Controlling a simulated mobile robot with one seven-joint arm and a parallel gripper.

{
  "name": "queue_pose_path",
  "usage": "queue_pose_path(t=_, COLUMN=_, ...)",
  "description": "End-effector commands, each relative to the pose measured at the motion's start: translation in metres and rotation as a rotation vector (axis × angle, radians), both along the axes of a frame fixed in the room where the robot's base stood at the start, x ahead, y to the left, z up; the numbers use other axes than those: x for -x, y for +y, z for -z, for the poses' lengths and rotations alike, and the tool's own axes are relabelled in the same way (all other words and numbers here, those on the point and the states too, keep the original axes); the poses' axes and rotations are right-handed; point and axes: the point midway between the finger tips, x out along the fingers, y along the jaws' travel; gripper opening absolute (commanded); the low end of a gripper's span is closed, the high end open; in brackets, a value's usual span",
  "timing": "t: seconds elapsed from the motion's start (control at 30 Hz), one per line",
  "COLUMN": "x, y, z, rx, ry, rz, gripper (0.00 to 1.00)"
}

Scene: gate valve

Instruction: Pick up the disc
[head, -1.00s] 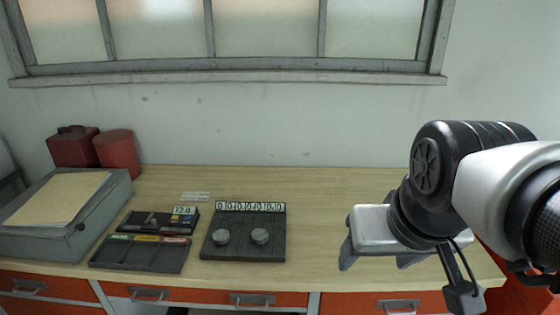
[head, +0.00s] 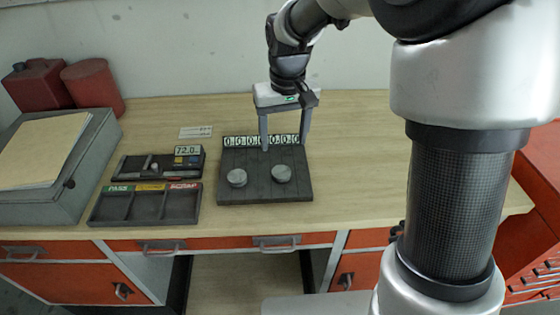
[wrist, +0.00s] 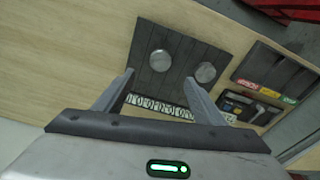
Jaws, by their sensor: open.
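Two round grey discs lie flat on a dark slatted board (head: 258,196), which has a row of number tags along its back edge. In the head view they are the left disc (head: 237,178) and the right disc (head: 281,173). My gripper (head: 285,145) is open and empty, pointing down above the back part of the board, behind the discs. In the wrist view the right disc (wrist: 160,60) shows between and beyond the fingertips (wrist: 160,76). The left disc (wrist: 206,72) shows just beyond the right-hand finger. Neither disc is touched.
A sorting tray (head: 146,207) with PASS, yellow and SCRAP labels stands left of the board. Behind it is a gauge (head: 160,165) reading 72.0. A grey box (head: 75,190) and red cans (head: 92,85) stand farther left. The bench right of the board is clear.

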Motion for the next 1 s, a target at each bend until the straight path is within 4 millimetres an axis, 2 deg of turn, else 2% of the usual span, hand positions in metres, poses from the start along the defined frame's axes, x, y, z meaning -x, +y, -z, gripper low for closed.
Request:
queue_pose_path(t=0.1, x=-0.002, y=0.0, z=0.028, rx=0.001, ry=0.006, rz=0.0, gripper=0.64)
queue_pose_path(t=0.3, x=-0.007, y=0.001, z=0.06, rx=0.0, ry=0.002, rz=0.001, gripper=0.64)
queue_pose_path(t=0.53, x=-0.008, y=0.002, z=0.075, rx=0.0, ry=0.002, rz=0.001, gripper=0.64)
queue_pose_path(t=0.8, x=-0.012, y=0.004, z=0.113, rx=0.0, ry=0.002, rz=0.0, gripper=0.64)
queue_pose_path(t=1.0, x=-0.014, y=0.004, z=0.12, rx=0.0, ry=-0.002, rz=0.0, gripper=0.64)
